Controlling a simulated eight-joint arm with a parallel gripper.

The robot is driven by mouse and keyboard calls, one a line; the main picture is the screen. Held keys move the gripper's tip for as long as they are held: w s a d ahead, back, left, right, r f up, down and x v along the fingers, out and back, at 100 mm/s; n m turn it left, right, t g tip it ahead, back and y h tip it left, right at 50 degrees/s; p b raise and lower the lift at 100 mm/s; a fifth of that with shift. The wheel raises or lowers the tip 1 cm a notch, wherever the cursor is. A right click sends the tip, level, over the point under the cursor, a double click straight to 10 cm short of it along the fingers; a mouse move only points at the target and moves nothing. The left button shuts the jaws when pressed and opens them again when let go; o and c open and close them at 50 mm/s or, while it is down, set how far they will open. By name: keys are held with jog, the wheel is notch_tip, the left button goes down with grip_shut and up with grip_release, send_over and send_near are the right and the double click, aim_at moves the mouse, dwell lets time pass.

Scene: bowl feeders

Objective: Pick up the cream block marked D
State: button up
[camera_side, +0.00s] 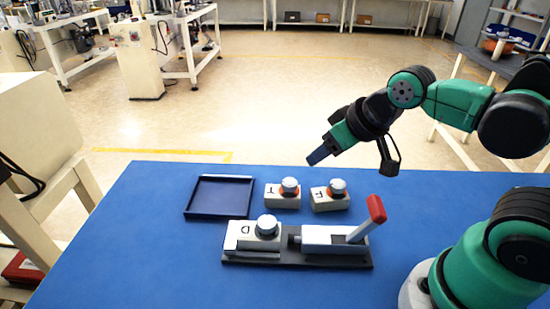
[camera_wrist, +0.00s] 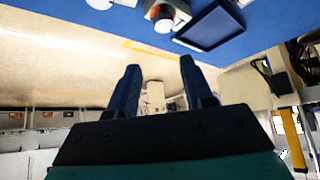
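The cream block marked D (camera_side: 247,241) sits at the left end of a dark grey clamp fixture (camera_side: 287,262) on the blue table. It has a round pale knob on top. The fixture's metal slide (camera_side: 322,238) is right of the block, with a raised red handle (camera_side: 376,209). My gripper (camera_side: 318,157) is in the air above the table's far part, behind and right of the D block and well apart from it. In the wrist view my gripper (camera_wrist: 160,64) has its two fingers apart with nothing between them. The D block is not seen in the wrist view.
A cream block marked T (camera_side: 283,201) and one marked F (camera_side: 329,204) stand behind the fixture, each with a knob. An empty dark blue tray (camera_side: 220,211) lies left of them; it also shows in the wrist view (camera_wrist: 208,27). The table's left front (camera_side: 130,260) is clear.

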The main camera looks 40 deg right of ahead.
jog(key=o, duration=0.6)
jog(key=n+g, duration=0.7)
jog(key=n, duration=0.2)
send_near(258, 221)
jog(key=f, duration=0.6)
jog(key=shift+w+d, duration=0.15)
jog(key=shift+d, duration=0.15)
jog(key=shift+a+f, duration=0.35)
jog(key=shift+f, duration=2.8)
